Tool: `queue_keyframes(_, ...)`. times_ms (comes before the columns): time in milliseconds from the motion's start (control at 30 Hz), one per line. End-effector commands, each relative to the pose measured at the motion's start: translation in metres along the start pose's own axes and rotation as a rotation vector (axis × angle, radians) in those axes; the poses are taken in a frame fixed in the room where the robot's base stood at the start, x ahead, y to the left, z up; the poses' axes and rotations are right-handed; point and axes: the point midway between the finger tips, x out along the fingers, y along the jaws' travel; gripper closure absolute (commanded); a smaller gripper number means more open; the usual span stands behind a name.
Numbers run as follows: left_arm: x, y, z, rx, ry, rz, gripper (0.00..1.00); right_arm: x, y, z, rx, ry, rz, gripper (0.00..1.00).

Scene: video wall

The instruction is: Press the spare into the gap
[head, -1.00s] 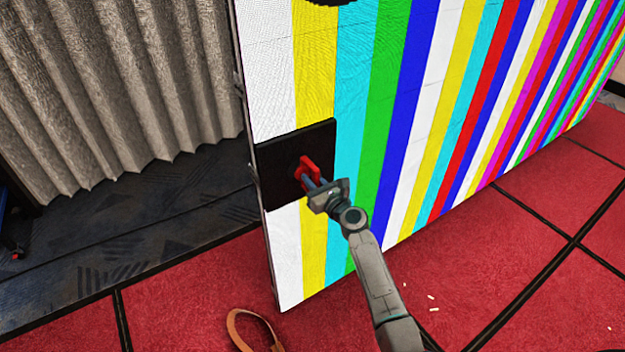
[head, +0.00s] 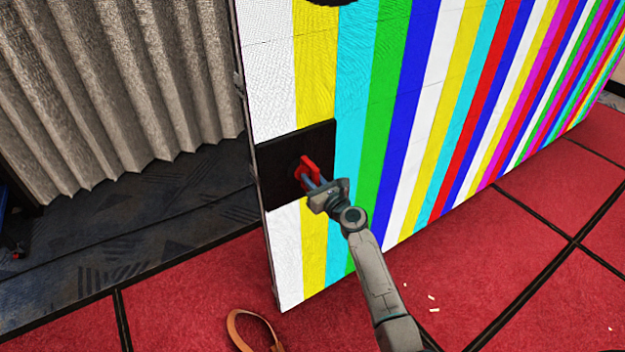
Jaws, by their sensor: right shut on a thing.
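The video wall (head: 350,110) shows bright vertical colour stripes. Near its lower left edge is a black square (head: 275,187) where no stripes show, at the place of the gap; I take it for the dark face of the spare. It looks about level with the wall around it, but I cannot tell whether it is fully flush. A red handle (head: 309,165) stands at the middle of the black square. My right gripper (head: 313,181) is shut on the red handle, its arm coming up from below. My left gripper is not in view.
An orange-brown loop (head: 240,317) lies on the red floor (head: 190,305) at the bottom. Small pale bits (head: 432,297) lie right of my arm. A grey pleated curtain (head: 110,90) hangs at the left. Red floor right of my arm is mostly clear.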

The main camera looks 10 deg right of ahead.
Motion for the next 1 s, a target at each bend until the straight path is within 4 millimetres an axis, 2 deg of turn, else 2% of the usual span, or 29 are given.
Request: queue_keyframes(1000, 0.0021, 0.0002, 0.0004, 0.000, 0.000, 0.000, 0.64, 0.0084, -0.0002, 0.0032, -0.001, -0.005, -0.001, 1.00)
